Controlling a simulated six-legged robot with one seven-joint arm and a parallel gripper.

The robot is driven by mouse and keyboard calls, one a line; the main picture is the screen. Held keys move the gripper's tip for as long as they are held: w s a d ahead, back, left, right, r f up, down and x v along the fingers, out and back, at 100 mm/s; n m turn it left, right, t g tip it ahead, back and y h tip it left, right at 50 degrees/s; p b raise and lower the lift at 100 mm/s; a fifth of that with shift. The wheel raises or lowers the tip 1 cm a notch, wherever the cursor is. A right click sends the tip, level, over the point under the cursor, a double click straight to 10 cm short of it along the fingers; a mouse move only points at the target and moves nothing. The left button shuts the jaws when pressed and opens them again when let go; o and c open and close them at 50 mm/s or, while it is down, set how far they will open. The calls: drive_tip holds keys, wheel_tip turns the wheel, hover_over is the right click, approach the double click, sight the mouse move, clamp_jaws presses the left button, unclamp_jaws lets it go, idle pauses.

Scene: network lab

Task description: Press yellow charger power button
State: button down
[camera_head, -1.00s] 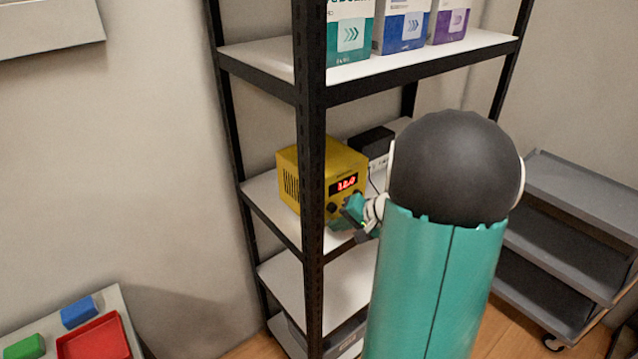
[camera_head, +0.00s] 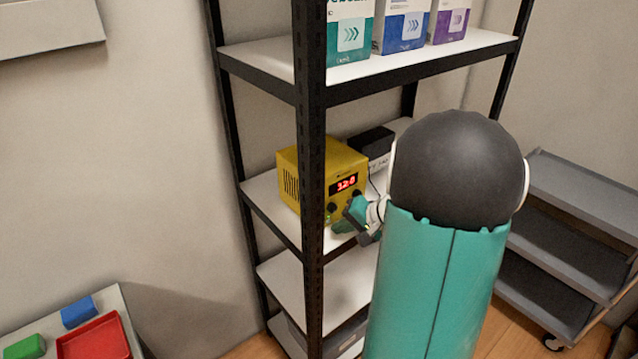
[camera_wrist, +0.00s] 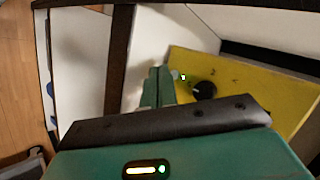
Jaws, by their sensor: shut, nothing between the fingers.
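The yellow charger (camera_head: 307,177) stands on the middle shelf, with a lit red display reading about 12.0 on its front. In the wrist view its yellow front (camera_wrist: 240,75) shows a black knob (camera_wrist: 204,91) and a small light-coloured round spot with a bright point (camera_wrist: 180,76). My gripper (camera_wrist: 163,72) is shut and empty. Its tips are right beside that small spot; I cannot tell whether they touch it. In the head view my gripper (camera_head: 352,212) is at the lower front of the charger, and my arm hides part of the shelf.
A black shelf post (camera_head: 311,120) stands in front of the charger's left part. A black box (camera_head: 372,141) sits behind it. Boxes (camera_head: 402,30) stand on the shelf above. A grey cart (camera_head: 575,225) is at the right, and a red tray (camera_head: 92,338) is at lower left.

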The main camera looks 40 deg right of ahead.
drive_tip(key=shift+s, duration=0.1)
drive_tip(key=s, duration=0.5)
drive_tip(key=shift+s, duration=0.4)
drive_tip(key=shift+d, duration=0.1)
idle(0.3)
